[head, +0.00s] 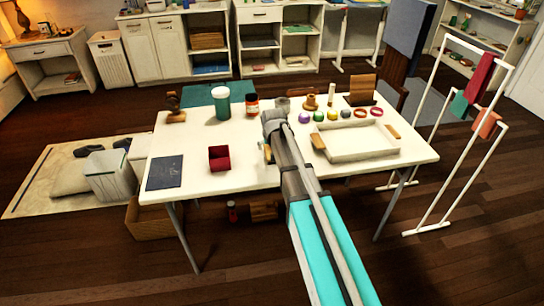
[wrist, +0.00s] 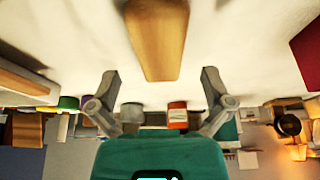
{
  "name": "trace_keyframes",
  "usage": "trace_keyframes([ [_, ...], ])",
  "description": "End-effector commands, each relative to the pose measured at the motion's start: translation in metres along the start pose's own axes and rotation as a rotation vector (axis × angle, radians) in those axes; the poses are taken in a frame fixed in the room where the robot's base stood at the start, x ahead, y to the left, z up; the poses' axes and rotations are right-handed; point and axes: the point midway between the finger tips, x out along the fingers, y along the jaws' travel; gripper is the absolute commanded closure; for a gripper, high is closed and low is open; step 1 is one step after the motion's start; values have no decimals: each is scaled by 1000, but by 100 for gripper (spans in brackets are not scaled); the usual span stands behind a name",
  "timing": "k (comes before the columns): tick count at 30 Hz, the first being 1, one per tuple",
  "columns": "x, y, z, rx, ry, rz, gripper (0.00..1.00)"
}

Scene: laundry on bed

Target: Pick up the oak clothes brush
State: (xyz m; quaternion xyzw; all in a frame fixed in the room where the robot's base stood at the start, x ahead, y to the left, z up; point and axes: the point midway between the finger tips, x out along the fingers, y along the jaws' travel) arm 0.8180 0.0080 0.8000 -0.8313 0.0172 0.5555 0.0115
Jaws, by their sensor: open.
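The oak clothes brush appears to be the light wooden block (wrist: 156,38) lying on the white table in the wrist view, long side pointing away from my gripper. Its far end is cut by the top edge of the picture. In the head view only a sliver of the brush (head: 268,153) shows beside my arm, which hides the rest. My gripper (wrist: 160,76) is open, its two fingers spread to either side of the brush's near end. Nothing is between the fingertips. The gap between fingers and brush is hard to judge.
The white table (head: 225,180) bears a dark red open box (head: 219,158) left of my arm and a white tray (head: 358,144) to the right. A drying rack (head: 455,150) stands right.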

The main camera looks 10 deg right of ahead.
Motion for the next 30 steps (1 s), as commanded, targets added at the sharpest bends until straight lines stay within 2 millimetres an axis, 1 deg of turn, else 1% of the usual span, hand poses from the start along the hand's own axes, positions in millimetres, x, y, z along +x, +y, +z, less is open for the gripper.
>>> trace_keyframes([
  [1,8,0,2,0,0,0,0],
  [3,14,0,2,0,0,0,0],
  [10,27,0,1,0,0,0,0],
  [30,28,0,1,1,0,0,0],
])
